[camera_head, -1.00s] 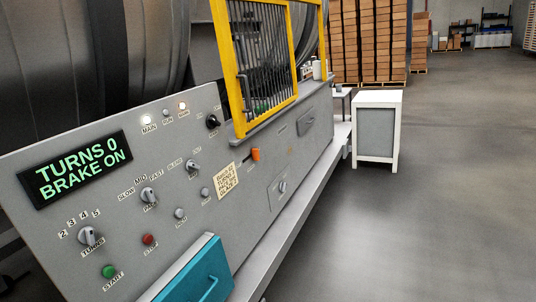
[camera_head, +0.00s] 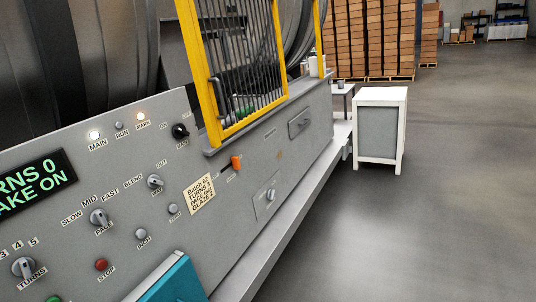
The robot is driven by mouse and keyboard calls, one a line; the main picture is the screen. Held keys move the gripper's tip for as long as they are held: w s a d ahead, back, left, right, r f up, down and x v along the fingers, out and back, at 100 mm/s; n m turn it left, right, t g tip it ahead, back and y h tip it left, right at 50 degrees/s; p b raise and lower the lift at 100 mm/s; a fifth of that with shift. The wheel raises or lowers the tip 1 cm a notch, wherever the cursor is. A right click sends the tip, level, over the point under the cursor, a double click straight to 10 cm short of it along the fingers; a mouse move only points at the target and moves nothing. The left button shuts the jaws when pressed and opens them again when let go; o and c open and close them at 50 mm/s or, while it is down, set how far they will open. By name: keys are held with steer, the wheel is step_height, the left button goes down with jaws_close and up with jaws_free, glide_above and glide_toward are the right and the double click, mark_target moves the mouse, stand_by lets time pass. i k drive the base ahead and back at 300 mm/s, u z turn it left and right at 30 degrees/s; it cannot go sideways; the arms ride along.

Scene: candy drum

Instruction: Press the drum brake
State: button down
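The grey control panel (camera_head: 118,190) fills the left of the view. Its display (camera_head: 32,182) is cut by the left edge; green letters end in "RNS 0" and "AKE ON". An orange switch or lever (camera_head: 236,163) sits right of the handwritten note (camera_head: 199,194); its label is too small to read. A red STOP button (camera_head: 101,265), a grey INCH button (camera_head: 141,235) and another grey button (camera_head: 173,209) are on the panel. The drum (camera_head: 90,60) stands behind. My gripper is not visible.
A yellow barred guard (camera_head: 245,75) stands above the panel. A teal box-like part (camera_head: 172,283) juts out at the bottom. A ledge (camera_head: 280,225) runs along the machine's foot. A white-framed cabinet (camera_head: 380,130) stands right. Stacked cartons (camera_head: 365,38) are behind it. Floor at right is clear.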

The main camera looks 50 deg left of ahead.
mark_target(236, 160)
steer(key=u, duration=0.05)
steer(key=i, duration=2.45)
steer(key=u, duration=2.25)
steer(key=i, duration=1)
steer(key=z, duration=0.1)
